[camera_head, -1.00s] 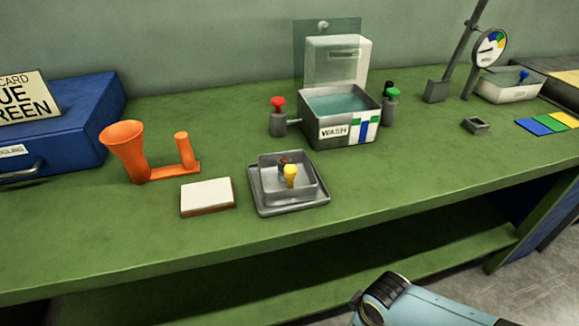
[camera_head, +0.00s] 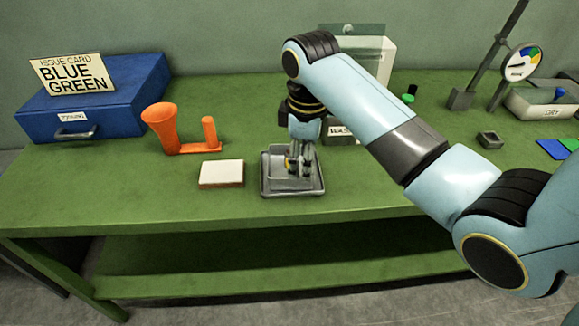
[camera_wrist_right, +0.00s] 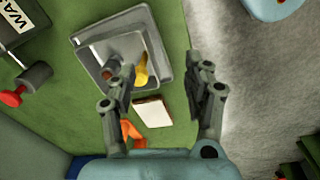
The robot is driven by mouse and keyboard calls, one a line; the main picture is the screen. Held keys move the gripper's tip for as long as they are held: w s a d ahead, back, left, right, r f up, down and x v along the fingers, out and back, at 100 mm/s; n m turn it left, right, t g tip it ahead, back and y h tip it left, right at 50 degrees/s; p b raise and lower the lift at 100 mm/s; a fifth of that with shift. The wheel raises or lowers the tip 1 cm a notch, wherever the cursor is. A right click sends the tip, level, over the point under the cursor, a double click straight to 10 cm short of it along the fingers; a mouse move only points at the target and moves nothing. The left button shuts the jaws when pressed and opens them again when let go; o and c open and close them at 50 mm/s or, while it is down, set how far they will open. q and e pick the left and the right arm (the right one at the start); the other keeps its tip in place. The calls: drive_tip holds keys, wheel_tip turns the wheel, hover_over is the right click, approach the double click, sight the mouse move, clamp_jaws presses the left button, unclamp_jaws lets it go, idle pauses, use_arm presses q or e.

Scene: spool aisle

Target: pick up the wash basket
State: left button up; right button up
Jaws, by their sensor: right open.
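The wash basket (camera_head: 275,173) is a small square grey metal box with a yellow knob (camera_head: 289,162). It sits in a shallow grey tray (camera_head: 266,191) on the green bench. My right gripper (camera_head: 301,168) points down over the basket and partly hides it in the head view. In the right wrist view the right gripper (camera_wrist_right: 163,74) has its two fingers apart, with the yellow knob (camera_wrist_right: 141,69) showing between them, closer to the left finger. A reddish-brown piece (camera_wrist_right: 111,68) shows inside the basket. I cannot tell if the fingers touch anything. My left gripper is out of view.
An orange funnel-shaped holder (camera_head: 162,128) and a white-topped block (camera_head: 221,174) stand left of the tray. The WASH tank (camera_head: 340,134) is behind, mostly hidden by my right arm. A blue drawer box (camera_head: 100,105) is far left. The bench front is clear.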

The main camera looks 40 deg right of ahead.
sight(277, 179)
drive_tip(key=w+r, duration=0.1)
drive_tip(key=w+r+n, duration=0.1)
drive_tip(key=w+r, duration=0.1)
drive_tip(key=w+r+n, duration=0.1)
drive_tip(key=r, duration=0.1)
drive_tip(key=shift+w+d+g, duration=0.25)
drive_tip(key=shift+g, duration=0.15)
drive_tip(key=shift+w+f+n, duration=0.1)
drive_tip(key=shift+w+n, duration=0.1)
drive_tip(key=shift+n, duration=0.1)
wheel_tip(277, 179, down, 10)
drive_tip(key=shift+a+f+p, duration=0.1)
drive_tip(key=shift+p, duration=0.25)
clamp_jaws()
